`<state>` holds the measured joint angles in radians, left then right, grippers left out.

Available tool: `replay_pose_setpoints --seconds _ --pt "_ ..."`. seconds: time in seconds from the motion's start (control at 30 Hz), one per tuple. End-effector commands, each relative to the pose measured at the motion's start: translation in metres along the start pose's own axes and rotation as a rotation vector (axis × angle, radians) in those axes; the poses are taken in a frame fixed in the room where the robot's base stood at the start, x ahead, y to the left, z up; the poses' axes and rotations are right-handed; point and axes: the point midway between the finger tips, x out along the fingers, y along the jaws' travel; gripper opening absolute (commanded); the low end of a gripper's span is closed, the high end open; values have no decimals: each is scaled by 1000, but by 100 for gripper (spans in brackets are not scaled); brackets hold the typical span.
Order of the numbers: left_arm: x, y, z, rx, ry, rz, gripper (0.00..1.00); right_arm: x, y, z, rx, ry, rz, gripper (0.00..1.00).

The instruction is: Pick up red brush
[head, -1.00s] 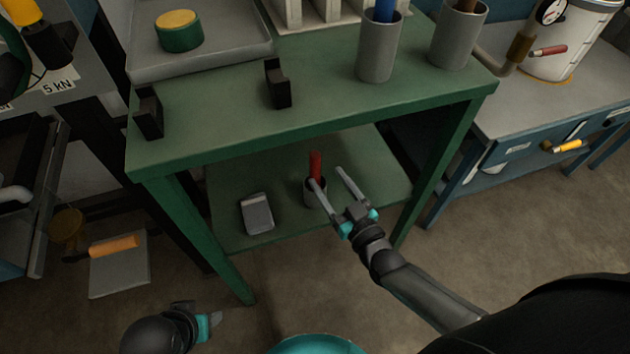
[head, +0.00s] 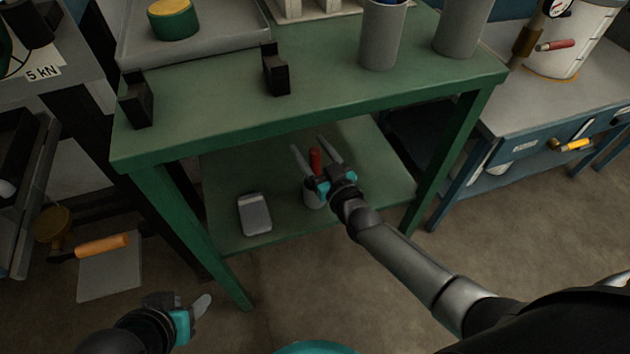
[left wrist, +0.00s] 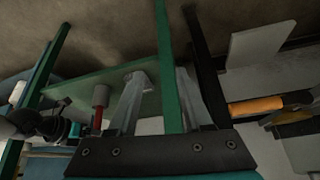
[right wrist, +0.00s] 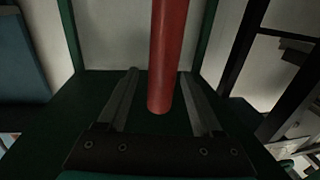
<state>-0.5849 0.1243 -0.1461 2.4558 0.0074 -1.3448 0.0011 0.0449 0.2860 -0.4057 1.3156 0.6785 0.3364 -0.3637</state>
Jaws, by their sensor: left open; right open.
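The red brush (head: 316,160) stands upright in a small grey cup (head: 312,196) on the green table's lower shelf. My right gripper (head: 315,148) is open, and its two fingers reach either side of the red handle in the head view. In the right wrist view the red handle (right wrist: 167,55) appears between the open fingers, with a gap on both sides. The cup is partly hidden by my right gripper. My left gripper (head: 202,312) is open and empty, low at the front left. The left wrist view shows the brush (left wrist: 100,97) farther away.
A grey box-like object (head: 254,214) lies on the lower shelf left of the cup. The green tabletop (head: 210,110) overhangs the shelf, with a front leg (head: 190,225) at left. Black brackets (head: 275,70) and grey cups (head: 383,40) stand on top.

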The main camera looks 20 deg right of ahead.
Motion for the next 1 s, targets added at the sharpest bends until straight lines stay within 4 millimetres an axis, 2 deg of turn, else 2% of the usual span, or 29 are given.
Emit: replay_pose_setpoints --seconds 0.2,0.57,1.0 --pt "10 10 -10 6 91 26 50 12 0 0 0 2 0 67" --pt "12 12 -13 7 115 32 50 14 0 -1 0 1 0 67" --pt "12 12 -13 8 113 32 50 14 0 -1 0 1 0 18"
